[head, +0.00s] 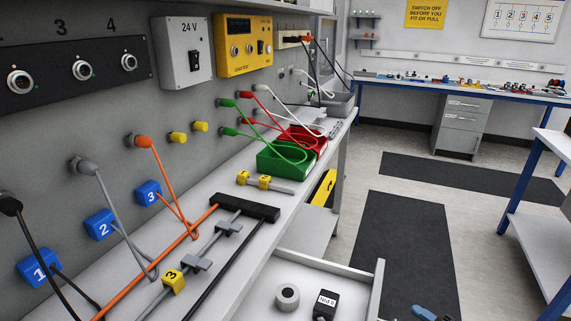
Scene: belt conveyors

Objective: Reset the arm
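Neither of my arms nor grippers shows in the head view, so I cannot see their pose or whether they hold anything.
A workbench (231,259) runs along the left wall, carrying a black bar rack (246,207), green bin (286,159) and red bin (313,142). Plugged cables hang from the wall. An open drawer (262,292) juts out at the front.

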